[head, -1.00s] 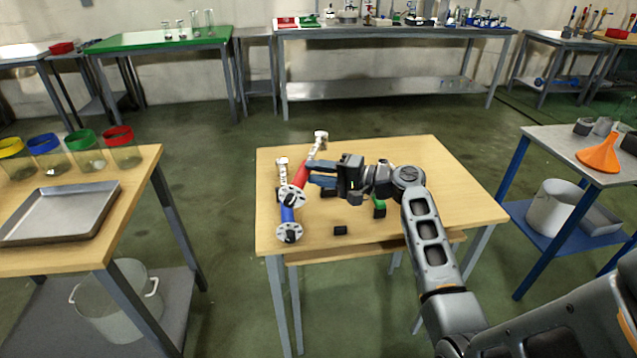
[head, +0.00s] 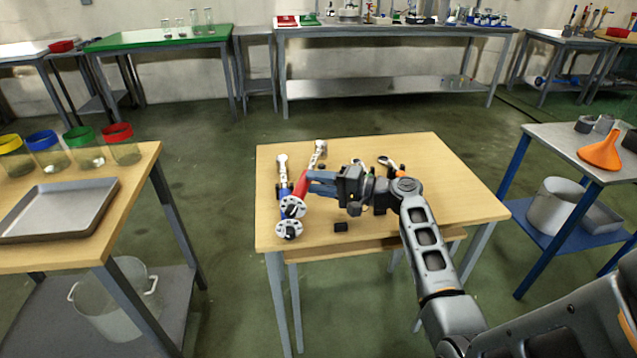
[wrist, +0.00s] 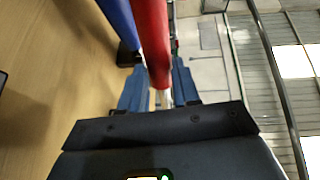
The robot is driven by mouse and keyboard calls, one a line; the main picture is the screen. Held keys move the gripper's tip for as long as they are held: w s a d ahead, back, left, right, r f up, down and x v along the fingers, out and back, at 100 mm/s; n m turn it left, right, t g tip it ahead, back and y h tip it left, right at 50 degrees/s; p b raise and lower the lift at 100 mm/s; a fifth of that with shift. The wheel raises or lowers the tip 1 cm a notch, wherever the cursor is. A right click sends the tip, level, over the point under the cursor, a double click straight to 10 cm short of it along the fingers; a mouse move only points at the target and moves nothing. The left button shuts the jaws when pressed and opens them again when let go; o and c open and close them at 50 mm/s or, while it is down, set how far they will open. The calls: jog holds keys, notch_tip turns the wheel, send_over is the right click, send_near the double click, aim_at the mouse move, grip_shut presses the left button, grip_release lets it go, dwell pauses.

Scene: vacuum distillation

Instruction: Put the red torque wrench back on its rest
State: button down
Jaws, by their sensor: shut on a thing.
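The red torque wrench (head: 302,187) is in my gripper (head: 312,184), above the left part of the wooden table. Its chrome end (head: 319,150) points away and its round disc end (head: 292,207) points toward the front. In the wrist view the red handle (wrist: 151,40) passes between the two blue fingers (wrist: 158,85). A blue torque wrench (head: 283,189) is close by on the left, its disc end (head: 289,229) just in front of the red one's disc. A black rest block (head: 340,227) stands near the table's front. Any rest under the red wrench is hidden.
The wooden table (head: 450,190) is bare at its right. Another tool's chrome head (head: 388,161) shows behind my arm, which hides most of that tool. A table with a metal tray (head: 60,210) stands left, and a table with an orange funnel (head: 600,153) right.

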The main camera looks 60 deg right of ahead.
jog(key=c, duration=0.8)
grip_release()
jog(key=shift+r, duration=0.1)
jog(key=shift+r+p, duration=0.25)
jog(key=shift+p, duration=0.15)
jog(key=shift+r+p, duration=0.45)
jog(key=shift+r, duration=0.05)
jog(key=s+d+b, duration=0.2)
jog(key=s, duration=0.9)
jog(key=shift+s+r, duration=0.25)
jog(key=shift+s, duration=0.15)
